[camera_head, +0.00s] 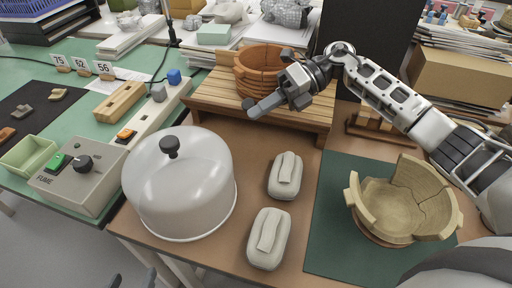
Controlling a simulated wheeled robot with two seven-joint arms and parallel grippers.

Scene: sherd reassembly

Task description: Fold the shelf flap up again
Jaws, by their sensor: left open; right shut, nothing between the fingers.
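A slatted wooden shelf (210,98) stands at the back of the brown table, with a stack of terracotta-coloured rings or bowl parts (257,66) on it. I cannot clearly make out a separate flap or its hinge. My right gripper (254,108) reaches in from the right and is shut and empty. It is in front of the stack and over the shelf's slats, hiding part of both; I cannot tell whether it touches the wood. My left gripper (136,277) shows only as dark fingertips at the bottom edge, apart and empty, far from the shelf.
A white dome cover (185,190) with a black knob stands left of two pale pads (285,175). A partly assembled bowl (395,205) sits on a green mat (330,210) at the right. A grey FUME control box (80,178) is at left. Brown table between shelf and pads is clear.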

